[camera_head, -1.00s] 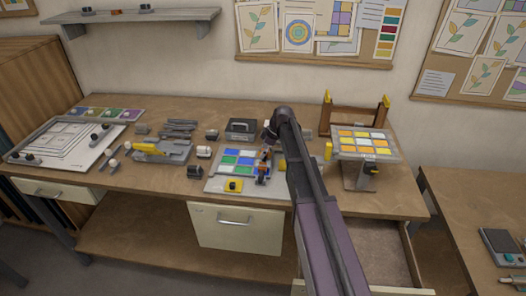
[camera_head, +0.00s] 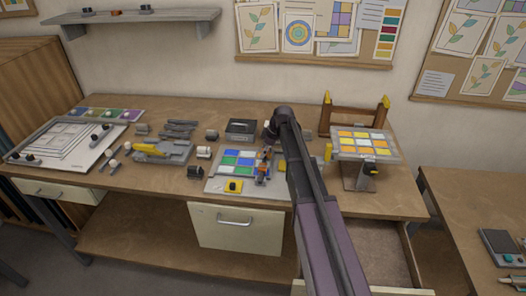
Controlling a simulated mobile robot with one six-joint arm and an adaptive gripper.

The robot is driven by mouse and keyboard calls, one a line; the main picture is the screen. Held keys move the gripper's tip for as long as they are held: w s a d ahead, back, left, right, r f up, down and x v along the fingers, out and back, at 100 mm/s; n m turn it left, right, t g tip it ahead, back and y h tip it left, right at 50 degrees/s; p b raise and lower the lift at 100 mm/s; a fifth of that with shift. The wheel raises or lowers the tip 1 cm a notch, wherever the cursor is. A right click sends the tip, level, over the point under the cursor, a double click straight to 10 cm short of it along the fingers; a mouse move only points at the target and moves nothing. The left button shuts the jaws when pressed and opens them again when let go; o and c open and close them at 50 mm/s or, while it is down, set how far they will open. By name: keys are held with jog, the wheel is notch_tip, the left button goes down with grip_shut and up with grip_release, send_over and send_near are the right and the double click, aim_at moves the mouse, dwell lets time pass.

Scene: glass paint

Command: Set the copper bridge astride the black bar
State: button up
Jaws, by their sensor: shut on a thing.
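My gripper (camera_head: 266,156) points down over the right side of a grey board (camera_head: 214,186) with blue, green and white panes. A small copper-orange piece, which looks like the copper bridge (camera_head: 262,170), is at its fingertips. The fingers are small and partly hidden by my arm, but they look closed on this piece. The piece is low, close to the board; I cannot tell whether it touches anything beneath. I cannot make out the black bar clearly; a small dark shape shows just below the copper piece.
A raised stand with yellow and white panes (camera_head: 346,155) is to the right. A dark box (camera_head: 241,126) stands behind the board. An open drawer (camera_head: 375,255) is below right.

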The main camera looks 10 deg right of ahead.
jog(key=shift+r, duration=0.2)
dwell(0.6)
jog(key=o, duration=1.2)
jog(key=shift+r+p, duration=0.15)
jog(key=shift+p, duration=0.15)
jog(key=shift+r+p, duration=3.35)
jog(key=shift+s, duration=0.15)
